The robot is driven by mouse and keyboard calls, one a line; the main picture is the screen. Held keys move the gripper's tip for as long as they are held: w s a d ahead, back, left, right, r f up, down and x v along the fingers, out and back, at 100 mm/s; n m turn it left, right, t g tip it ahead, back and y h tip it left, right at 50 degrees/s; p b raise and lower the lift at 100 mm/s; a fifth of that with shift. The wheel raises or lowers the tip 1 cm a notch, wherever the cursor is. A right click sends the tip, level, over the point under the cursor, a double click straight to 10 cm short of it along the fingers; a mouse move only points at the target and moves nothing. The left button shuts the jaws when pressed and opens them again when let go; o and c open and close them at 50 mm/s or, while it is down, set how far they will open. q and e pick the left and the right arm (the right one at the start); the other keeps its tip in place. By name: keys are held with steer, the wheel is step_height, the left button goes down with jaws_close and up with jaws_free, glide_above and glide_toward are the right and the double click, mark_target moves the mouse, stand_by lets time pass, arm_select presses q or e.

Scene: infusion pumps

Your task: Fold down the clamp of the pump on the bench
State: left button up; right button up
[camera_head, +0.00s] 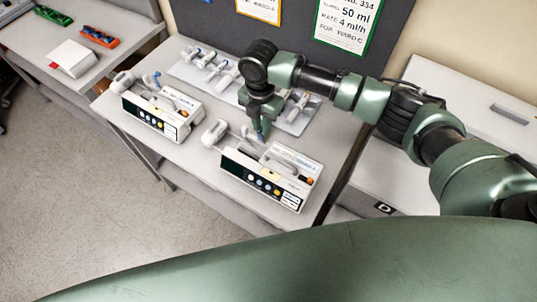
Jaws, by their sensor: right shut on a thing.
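Two white infusion pumps with dark front panels stand on the bench (110,103). One pump (160,110) is at the left, the other pump (272,172) is nearer, at the right. My right gripper (260,124) points down at the back edge of the right pump. It is shut on a small upright piece with a blue part, which looks like that pump's raised clamp (261,136); the jaws hide part of it. A similar blue-tipped piece stands up on the left pump. My left gripper is out of view.
Behind the pumps lies a pale tray (180,71) with several syringes. A dark board with notices (346,25) rises behind the bench. A side table (95,65) at the upper left holds green and orange racks and a white box. Open floor lies at the lower left.

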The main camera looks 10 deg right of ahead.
steer(key=shift+s+a, duration=0.15)
steer(key=shift+s, duration=0.05)
steer(key=shift+s+a+p, duration=0.65)
steer(key=shift+a, duration=0.05)
stand_by(0.3)
